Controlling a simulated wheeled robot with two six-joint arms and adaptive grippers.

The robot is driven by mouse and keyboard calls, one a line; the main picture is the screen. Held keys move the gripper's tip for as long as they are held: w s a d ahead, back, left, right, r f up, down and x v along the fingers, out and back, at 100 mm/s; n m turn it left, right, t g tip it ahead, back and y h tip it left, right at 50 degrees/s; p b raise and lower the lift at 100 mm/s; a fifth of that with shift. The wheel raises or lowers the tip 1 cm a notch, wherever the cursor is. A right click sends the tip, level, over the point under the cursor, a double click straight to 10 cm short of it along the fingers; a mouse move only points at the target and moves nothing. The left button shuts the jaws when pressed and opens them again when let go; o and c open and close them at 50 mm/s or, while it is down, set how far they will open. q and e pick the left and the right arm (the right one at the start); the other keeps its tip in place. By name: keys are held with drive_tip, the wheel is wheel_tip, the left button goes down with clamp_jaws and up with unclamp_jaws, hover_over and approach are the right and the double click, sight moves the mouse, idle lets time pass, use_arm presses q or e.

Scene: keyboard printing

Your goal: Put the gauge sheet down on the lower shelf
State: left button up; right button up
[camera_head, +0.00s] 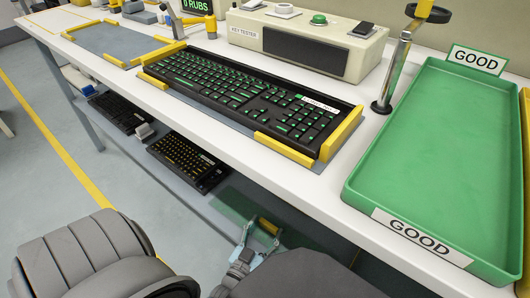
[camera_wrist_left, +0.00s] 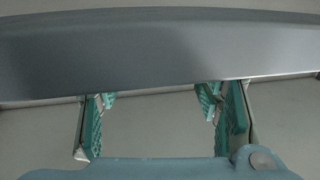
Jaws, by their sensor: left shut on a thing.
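My left gripper (camera_head: 260,240) is low at the front of the bench, by the lower shelf (camera_head: 215,207). It is shut on a yellow-brown grip (camera_head: 268,226), which seems to belong to the gauge sheet. A dark green, see-through sheet (camera_head: 237,200) shows just beyond the grip, partly under the bench top; I cannot tell whether it touches the shelf. In the left wrist view the green finger pads of the gripper (camera_wrist_left: 160,98) stand well apart, and a grey band crosses in front of them. My right gripper is not in view.
Two dark keyboards (camera_head: 187,161) (camera_head: 121,111) lie on the lower shelf to the left. Above, the bench top (camera_head: 225,140) carries a keyboard in a yellow-cornered fixture (camera_head: 250,100), a key tester (camera_head: 305,45) and a green GOOD tray (camera_head: 440,150). The bench edge overhangs the shelf.

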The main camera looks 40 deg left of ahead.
use_arm(q)
drive_tip(key=o, duration=0.9)
drive_tip(key=shift+f, duration=0.1)
drive_tip(key=o, duration=0.5)
